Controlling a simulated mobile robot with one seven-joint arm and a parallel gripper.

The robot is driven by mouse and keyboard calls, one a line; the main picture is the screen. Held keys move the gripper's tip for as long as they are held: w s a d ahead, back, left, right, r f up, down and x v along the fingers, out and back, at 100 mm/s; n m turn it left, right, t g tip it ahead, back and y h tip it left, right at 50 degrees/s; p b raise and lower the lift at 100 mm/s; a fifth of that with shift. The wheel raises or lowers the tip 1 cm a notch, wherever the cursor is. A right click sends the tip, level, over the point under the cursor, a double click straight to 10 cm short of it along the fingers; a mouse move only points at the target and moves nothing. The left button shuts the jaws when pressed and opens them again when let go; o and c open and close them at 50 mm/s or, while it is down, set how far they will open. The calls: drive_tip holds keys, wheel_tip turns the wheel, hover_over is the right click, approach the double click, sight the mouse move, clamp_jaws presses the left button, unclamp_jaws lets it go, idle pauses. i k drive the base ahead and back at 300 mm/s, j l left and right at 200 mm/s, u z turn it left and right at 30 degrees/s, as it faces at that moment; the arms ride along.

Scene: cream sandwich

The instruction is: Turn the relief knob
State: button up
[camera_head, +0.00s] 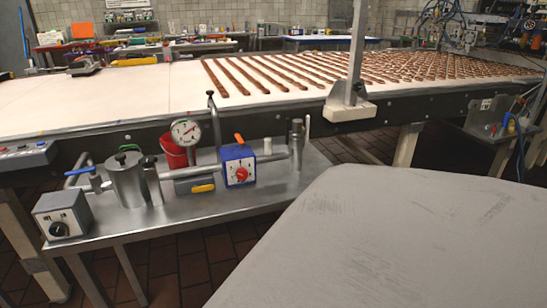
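I cannot tell for certain which part is the relief knob. A black knob (59,229) sits on the front of a grey box (74,210) at the left end of the metal side table (250,199). A blue box (231,154) with a white face stands near the table's middle and carries a small red dial (242,174) and an orange handle (239,138) on top. A round pressure gauge (186,132) stands upright left of the blue box. My gripper is not in view.
Pipes, a metal pot (129,182), a blue-handled valve (80,171) and a red bucket (174,150) crowd the side table. Behind it runs a long conveyor (110,100) with rows of brown sticks (300,70). A metal post (356,60) rises at the conveyor's near edge.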

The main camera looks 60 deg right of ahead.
sight(242, 173)
drive_tip(key=z, duration=1.55)
